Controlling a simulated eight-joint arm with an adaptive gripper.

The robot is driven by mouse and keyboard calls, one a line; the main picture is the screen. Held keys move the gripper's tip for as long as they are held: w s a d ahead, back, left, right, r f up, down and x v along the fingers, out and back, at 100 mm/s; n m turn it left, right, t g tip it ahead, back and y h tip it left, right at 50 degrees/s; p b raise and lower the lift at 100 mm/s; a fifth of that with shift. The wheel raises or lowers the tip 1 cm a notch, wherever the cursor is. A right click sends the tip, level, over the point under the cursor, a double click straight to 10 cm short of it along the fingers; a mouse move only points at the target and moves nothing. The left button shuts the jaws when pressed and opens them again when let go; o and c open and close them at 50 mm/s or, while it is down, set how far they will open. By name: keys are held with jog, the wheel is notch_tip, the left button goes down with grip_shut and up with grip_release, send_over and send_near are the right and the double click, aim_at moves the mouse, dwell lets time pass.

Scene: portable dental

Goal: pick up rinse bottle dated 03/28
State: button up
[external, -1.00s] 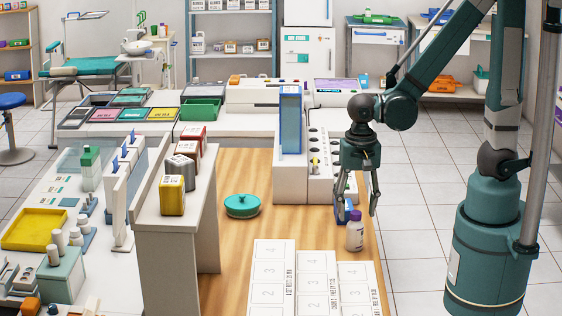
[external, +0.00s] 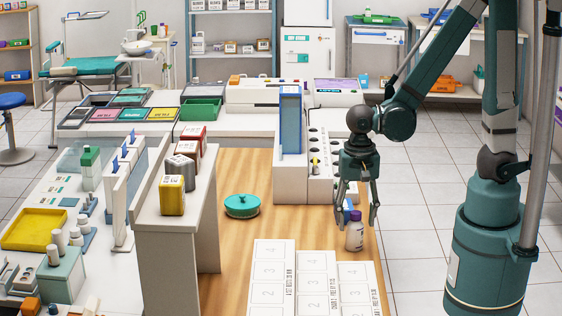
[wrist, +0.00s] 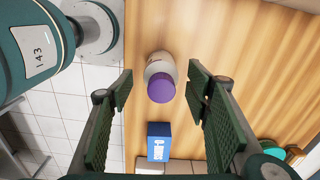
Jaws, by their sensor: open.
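A white bottle with a purple cap (external: 355,232) stands upright near the right edge of the wooden table. In the wrist view the purple-capped bottle (wrist: 160,82) lies between the two open fingers, seen from above, a little ahead of the fingertips. My gripper (external: 357,222) is open, pointing down over the bottle; in the wrist view its fingers (wrist: 160,84) stand apart with nothing held between them. I cannot read a date on the bottle in either view.
A blue box (wrist: 159,141) stands close to the bottle. A teal lidded dish (external: 242,206) sits left on the table. White numbered cards (external: 275,275) lie at the front. A white rack (external: 322,165) stands behind. The table's right edge is near the bottle.

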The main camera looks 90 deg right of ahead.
aim_at(355, 233)
jog(key=shift+f, duration=0.1)
dwell(0.3)
jog(key=shift+w+f+b, duration=0.1)
jog(key=shift+f+b, duration=0.75)
jog(key=shift+f, duration=1.7)
jog(key=c, duration=1.1)
jog(key=shift+o, duration=0.2)
jog(key=shift+r, duration=0.1)
jog(key=shift+r+p, duration=1.4)
jog(key=shift+r, duration=3.5)
